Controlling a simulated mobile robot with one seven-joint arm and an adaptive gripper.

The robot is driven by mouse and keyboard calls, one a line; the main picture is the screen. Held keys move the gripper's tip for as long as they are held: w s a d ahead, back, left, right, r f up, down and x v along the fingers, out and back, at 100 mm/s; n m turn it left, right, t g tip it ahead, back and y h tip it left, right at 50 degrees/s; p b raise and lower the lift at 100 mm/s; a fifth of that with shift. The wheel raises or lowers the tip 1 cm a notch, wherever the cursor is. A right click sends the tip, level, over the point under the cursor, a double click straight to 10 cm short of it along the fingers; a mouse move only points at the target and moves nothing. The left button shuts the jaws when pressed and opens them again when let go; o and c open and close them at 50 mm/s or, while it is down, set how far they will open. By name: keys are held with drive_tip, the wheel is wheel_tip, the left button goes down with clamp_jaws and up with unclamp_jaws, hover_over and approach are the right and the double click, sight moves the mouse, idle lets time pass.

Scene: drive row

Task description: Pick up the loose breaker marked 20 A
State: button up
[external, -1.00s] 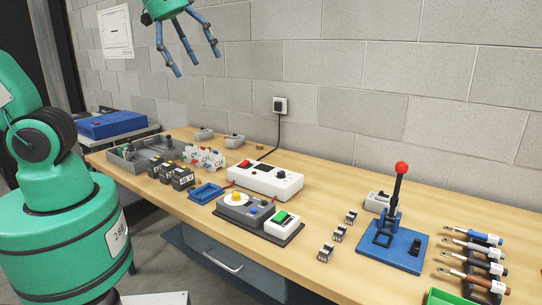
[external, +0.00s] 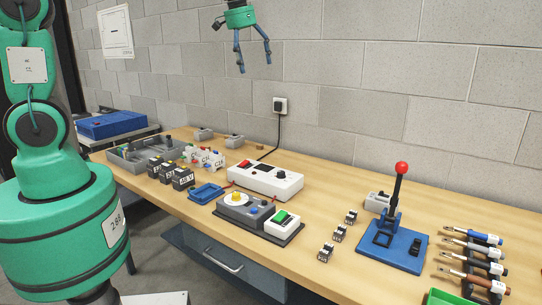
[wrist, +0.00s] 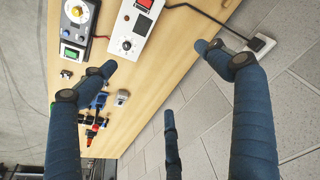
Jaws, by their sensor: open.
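Several small modules lie on the bench, and I cannot read 20 A on any of them. Three small black-and-white blocks stand apart in a row: a front one (external: 326,252), a middle one (external: 339,233) and a back one (external: 351,216). White modules (external: 205,158) with C-type markings stand farther left. My gripper (external: 254,68) is open and empty, high above the bench in front of the wall, left of the three blocks. Its spread blue fingers also show in the wrist view (wrist: 155,60).
The blue lever press (external: 392,246) with a red knob stands right of the blocks. A white box (external: 265,182) and a yellow-dial unit (external: 235,210) stand left. Screwdriver-like tools (external: 470,252) lie at the right. Black blocks (external: 182,178) and a grey tray (external: 125,155) are farther left.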

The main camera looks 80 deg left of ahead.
drive_tip(key=w+a+f+n+p, duration=0.1)
drive_tip(key=w+a+f, duration=0.15)
drive_tip(key=a, duration=0.35)
drive_tip(key=w+a+f+n+p, duration=0.1)
drive_tip(key=a+f, duration=0.2)
drive_tip(key=a, duration=0.4)
drive_tip(key=n+g+h+p, duration=0.1)
drive_tip(key=n+g+p, duration=0.1)
drive_tip(key=n+p, duration=0.1)
approach(237, 133)
drive_tip(key=shift+w+d+f, duration=0.1)
drive_tip(key=shift+w, duration=0.15)
drive_tip(key=shift+f, duration=0.15)
drive_tip(key=shift+f, duration=4.2)
drive_tip(key=shift+s+f, duration=0.1)
drive_tip(key=shift+f, duration=0.05)
drive_tip(key=shift+f+p, duration=0.35)
drive_tip(key=shift+f, duration=2.1)
